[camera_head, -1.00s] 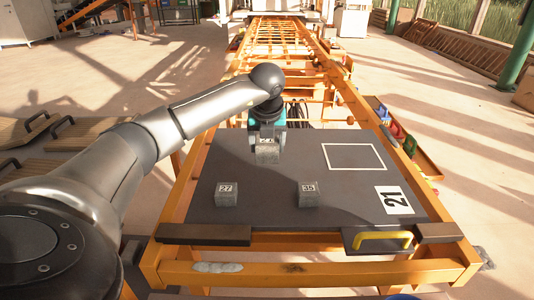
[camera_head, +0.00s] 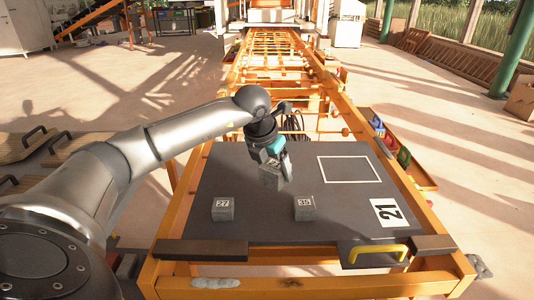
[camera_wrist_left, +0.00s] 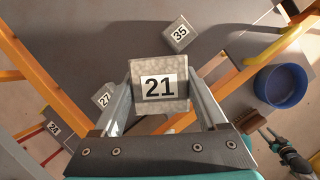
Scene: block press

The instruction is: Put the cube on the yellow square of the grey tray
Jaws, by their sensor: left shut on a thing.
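My left gripper (camera_head: 284,168) is shut on a grey stone-like cube (camera_head: 271,178), held tilted above the dark grey board. In the left wrist view the cube (camera_wrist_left: 159,86) sits between the fingers and bears the number 21. The board (camera_head: 300,237) has a white square outline (camera_head: 349,182) at its far right; I see no yellow square. The held cube is left of the outline. My right gripper is not in view.
Cube 27 (camera_head: 222,209) and cube 35 (camera_head: 305,208) rest on the board nearer the front. A yellow handle (camera_head: 377,253) stands at the front edge. An orange frame (camera_head: 172,212) surrounds the board. A blue bowl (camera_wrist_left: 280,86) shows in the left wrist view.

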